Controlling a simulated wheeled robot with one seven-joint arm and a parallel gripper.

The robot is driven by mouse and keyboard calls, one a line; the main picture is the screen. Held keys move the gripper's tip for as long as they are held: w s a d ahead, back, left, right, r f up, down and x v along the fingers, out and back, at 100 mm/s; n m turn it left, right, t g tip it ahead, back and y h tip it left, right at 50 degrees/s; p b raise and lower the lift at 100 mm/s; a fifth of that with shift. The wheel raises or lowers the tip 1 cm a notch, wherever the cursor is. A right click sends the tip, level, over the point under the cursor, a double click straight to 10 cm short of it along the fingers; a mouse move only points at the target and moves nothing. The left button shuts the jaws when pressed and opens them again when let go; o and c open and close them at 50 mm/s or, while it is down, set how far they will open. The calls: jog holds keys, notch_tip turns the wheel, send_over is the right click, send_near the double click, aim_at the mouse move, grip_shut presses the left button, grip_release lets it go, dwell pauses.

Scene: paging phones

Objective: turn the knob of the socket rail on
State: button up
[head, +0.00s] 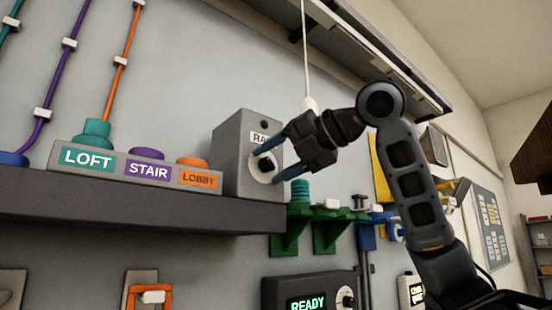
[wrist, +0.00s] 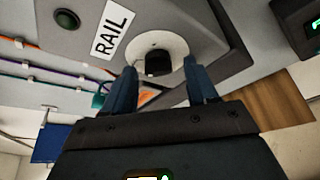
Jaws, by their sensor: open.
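The socket rail's grey box (head: 232,150) stands on the shelf, with a partly hidden "RA…" label in the head view. The wrist view shows its full RAIL label (wrist: 110,28) and a dark green lamp (wrist: 67,18) that looks unlit. Its black knob (wrist: 158,63) sits on a round white dial (wrist: 150,44). My gripper (head: 271,164) is open at the box's face, its blue fingers on either side of the knob. In the wrist view the fingertips (wrist: 160,66) straddle the knob with gaps; contact cannot be seen.
A sign block with LOFT (head: 88,158), STAIR (head: 149,169) and LOBBY (head: 198,178) labels stands left on the dark shelf (head: 130,208). Green brackets (head: 320,225) are right of the box. A READY display unit (head: 308,300) is below. A white cord (head: 304,50) hangs above.

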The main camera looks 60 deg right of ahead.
jog(key=c, duration=1.1)
jog(key=shift+o, duration=0.2)
jog(key=m+t+y+b, duration=0.1)
jog(key=m+b, duration=0.1)
jog(key=m, duration=0.1)
jog(key=shift+f, duration=0.2)
jog(key=m+t+b, duration=0.1)
jog(key=m, duration=0.1)
jog(key=m+t+y+b, duration=0.1)
jog(key=m, duration=0.1)
jog(key=shift+f+m+b, duration=0.1)
jog(key=shift+m+b, duration=0.2)
jog(key=shift+b, duration=0.1)
jog(key=m+t+b, duration=0.2)
jog(key=m, duration=0.2)
jog(key=m+h, duration=0.1)
jog(key=m, duration=0.1)
jog(key=m+t+h+b, duration=0.1)
jog(key=m, duration=0.2)
jog(key=shift+m, duration=0.4)
